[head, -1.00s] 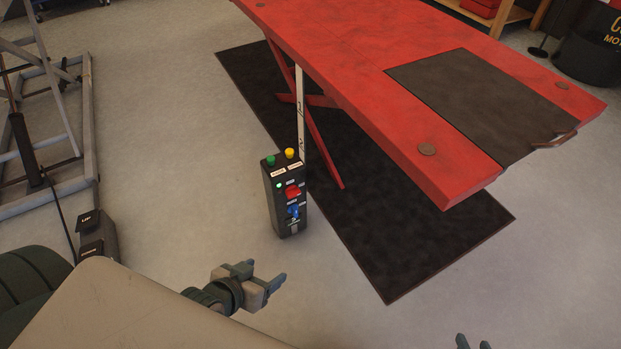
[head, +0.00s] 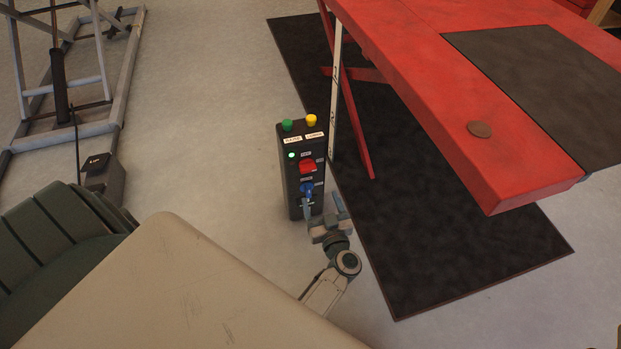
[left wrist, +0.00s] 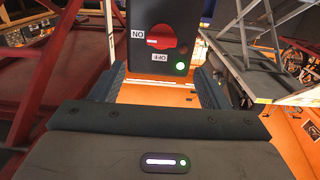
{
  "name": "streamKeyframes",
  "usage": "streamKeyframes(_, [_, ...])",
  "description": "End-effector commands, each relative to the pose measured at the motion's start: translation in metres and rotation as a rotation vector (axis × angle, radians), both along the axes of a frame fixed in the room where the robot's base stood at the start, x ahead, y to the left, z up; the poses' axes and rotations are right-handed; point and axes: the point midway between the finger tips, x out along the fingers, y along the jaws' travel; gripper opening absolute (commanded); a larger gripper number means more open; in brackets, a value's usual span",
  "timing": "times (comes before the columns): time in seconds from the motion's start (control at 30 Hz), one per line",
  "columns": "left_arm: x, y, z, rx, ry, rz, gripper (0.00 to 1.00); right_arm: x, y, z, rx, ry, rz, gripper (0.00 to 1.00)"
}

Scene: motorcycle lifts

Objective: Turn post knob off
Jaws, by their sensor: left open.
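The black control post (head: 289,170) stands on the floor beside the red lift table. Its red knob (head: 308,167) is on the front face, above a blue control (head: 306,187). The OFF label (left wrist: 159,57) is at another side. A green light (left wrist: 179,66) is lit. My left gripper (head: 324,199) is open and empty in front of the post's lower part, its fingers spread below the red knob. My right gripper is out of view.
The red lift table (head: 520,170) overhangs the black mat (head: 470,255) right of the post. Green (head: 287,125) and yellow (head: 311,120) buttons top the post. A grey lift frame (head: 115,95) and a pedal box (head: 103,178) are at left. Floor between them is clear.

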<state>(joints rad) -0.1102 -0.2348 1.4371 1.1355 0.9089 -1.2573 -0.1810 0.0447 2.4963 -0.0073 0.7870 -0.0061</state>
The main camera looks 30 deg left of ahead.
Motion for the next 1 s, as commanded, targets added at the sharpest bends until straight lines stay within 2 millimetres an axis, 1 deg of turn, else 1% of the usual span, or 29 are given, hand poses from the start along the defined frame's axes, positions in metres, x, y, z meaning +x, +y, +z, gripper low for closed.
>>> streamKeyframes(0.03, [0.002, 0.002, -0.003, 0.001, 0.004, 0.010, 0.69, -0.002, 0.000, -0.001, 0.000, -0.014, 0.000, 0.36])
streamKeyframes(0.17, [0.011, 0.015, -0.003, 0.004, 0.005, 0.014, 0.69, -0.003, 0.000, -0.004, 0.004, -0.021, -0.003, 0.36])
streamKeyframes(0.4, [0.041, 0.050, -0.004, 0.005, 0.003, 0.012, 0.69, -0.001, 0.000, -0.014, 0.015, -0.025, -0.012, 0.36])
streamKeyframes(0.6, [0.060, 0.073, -0.003, 0.004, 0.005, 0.012, 0.69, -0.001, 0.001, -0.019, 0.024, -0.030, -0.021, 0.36])
streamKeyframes(0.8, [0.069, 0.082, -0.002, 0.002, 0.005, 0.011, 0.69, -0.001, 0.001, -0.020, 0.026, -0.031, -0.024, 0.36])
streamKeyframes(1.0, [0.069, 0.082, -0.001, 0.002, 0.005, 0.011, 0.69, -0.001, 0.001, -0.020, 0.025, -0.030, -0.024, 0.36])
